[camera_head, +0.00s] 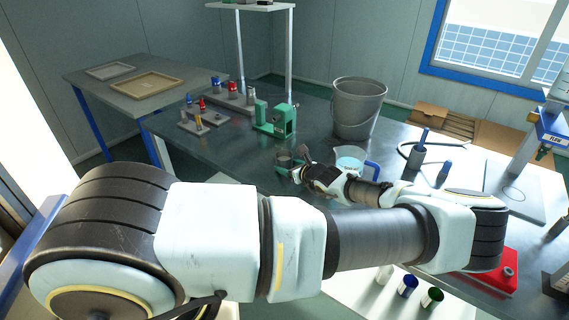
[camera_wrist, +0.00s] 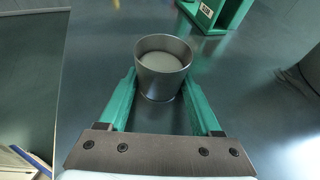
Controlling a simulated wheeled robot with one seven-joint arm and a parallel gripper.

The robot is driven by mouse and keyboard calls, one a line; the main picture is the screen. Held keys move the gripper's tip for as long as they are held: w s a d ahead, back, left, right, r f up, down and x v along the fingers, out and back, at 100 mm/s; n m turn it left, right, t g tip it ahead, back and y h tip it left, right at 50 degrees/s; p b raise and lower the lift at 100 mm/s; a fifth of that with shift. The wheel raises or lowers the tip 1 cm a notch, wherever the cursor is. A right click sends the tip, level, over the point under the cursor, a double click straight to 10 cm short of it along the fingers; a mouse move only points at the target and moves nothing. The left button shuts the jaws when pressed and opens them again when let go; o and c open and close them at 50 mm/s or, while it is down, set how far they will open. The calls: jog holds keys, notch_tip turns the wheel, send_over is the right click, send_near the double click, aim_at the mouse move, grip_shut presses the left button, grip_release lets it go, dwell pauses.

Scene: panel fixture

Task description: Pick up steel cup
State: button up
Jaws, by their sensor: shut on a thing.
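The steel cup (camera_wrist: 163,66) is a plain grey metal cup, upright, with its open mouth facing up. In the wrist view it sits between the two green fingers of my gripper (camera_wrist: 160,100), which is shut on it. I cannot tell whether its base touches the dark table. In the head view the cup (camera_head: 284,161) shows small near the middle of the table, with my gripper (camera_head: 290,168) around it. My arm crosses the foreground and hides part of the table.
A green device (camera_head: 275,120) stands just behind the cup. A clear jug with a blue handle (camera_head: 351,160) is close on the right. A grey bucket (camera_head: 358,108) stands behind. Small parts (camera_head: 203,120) are at the left; a red box (camera_head: 492,268) is at front right.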

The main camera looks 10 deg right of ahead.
jog(key=c, duration=0.4)
jog(key=shift+r, duration=0.1)
